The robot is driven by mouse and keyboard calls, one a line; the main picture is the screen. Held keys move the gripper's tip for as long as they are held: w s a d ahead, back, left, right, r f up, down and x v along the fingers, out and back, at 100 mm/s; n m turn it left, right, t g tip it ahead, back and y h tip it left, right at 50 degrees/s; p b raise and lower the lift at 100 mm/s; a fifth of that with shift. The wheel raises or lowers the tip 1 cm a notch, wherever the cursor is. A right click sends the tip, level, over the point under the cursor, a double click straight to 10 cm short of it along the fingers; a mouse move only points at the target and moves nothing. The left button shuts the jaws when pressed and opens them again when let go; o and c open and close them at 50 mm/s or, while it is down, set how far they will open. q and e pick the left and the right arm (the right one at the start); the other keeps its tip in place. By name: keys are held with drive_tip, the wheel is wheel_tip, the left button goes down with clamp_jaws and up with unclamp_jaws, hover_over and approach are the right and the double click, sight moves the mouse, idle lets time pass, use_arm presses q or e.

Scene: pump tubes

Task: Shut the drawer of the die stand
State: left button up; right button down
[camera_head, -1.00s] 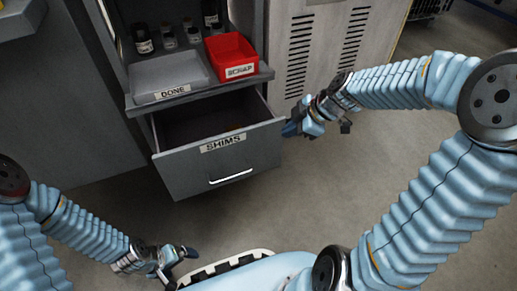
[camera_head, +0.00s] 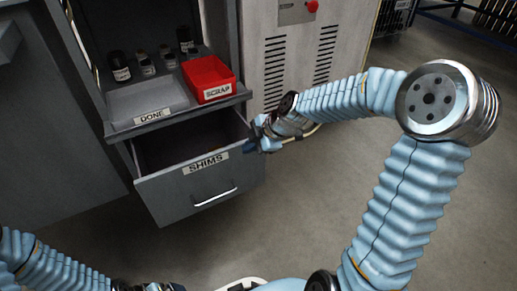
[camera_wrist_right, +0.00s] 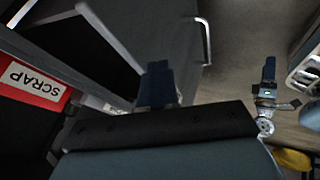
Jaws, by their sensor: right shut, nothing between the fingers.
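The die stand's grey drawer (camera_head: 205,180), labelled SHIMS, is pulled open, and its dark inside shows behind the front panel. A pale bar handle (camera_head: 215,197) is on that panel. My right gripper (camera_head: 258,143) is shut and empty at the panel's upper right corner; I cannot tell whether it touches. In the right wrist view, its blue fingers (camera_wrist_right: 157,85) lie over the panel's edge, with the handle (camera_wrist_right: 207,42) beyond. My left gripper (camera_head: 150,287) is low at the bottom edge, mostly cut off, away from the drawer.
Above the drawer, the stand's shelf carries a grey DONE tray (camera_head: 148,117), a red SCRAP bin (camera_head: 208,78) and several small jars (camera_head: 119,66). A vented cabinet (camera_head: 300,45) stands behind at the right. The floor (camera_head: 290,205) in front and to the right is clear.

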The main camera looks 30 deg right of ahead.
drive_tip(key=shift+w, duration=0.6)
drive_tip(key=shift+w, duration=0.1)
